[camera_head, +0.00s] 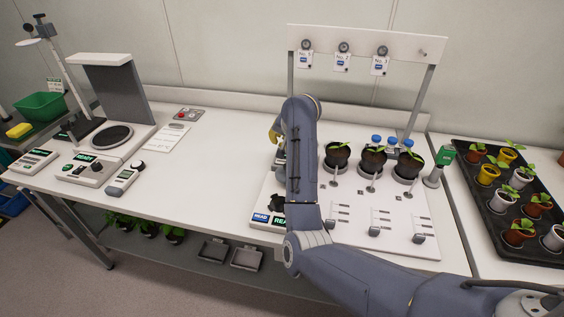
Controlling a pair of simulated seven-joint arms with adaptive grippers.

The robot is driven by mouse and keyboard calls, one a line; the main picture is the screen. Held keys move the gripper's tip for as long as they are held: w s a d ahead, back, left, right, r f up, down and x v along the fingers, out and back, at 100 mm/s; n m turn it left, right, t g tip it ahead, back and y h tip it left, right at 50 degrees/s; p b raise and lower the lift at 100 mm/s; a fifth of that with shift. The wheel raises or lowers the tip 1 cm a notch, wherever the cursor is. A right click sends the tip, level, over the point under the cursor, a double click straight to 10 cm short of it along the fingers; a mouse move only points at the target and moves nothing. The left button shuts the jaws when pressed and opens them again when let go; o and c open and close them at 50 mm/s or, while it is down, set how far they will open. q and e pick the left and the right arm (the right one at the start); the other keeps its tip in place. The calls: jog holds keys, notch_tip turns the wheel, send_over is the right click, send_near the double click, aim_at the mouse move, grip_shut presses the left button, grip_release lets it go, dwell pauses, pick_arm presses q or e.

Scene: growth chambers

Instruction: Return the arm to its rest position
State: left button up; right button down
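My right arm (306,190) comes in from the lower right and rises over the white station board (345,235). My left gripper is not in view.
Several dark pots with seedlings (373,159) stand right of my arm, under a rack (365,43) with hanging tags. A black tray (494,215) of potted seedlings is at right. A scale (104,136) and handheld meters stand at left. The bench (215,165) between is mostly clear.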

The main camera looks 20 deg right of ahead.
jog(key=shift+r, duration=0.25)
jog(key=shift+d, duration=0.1)
dwell(0.6)
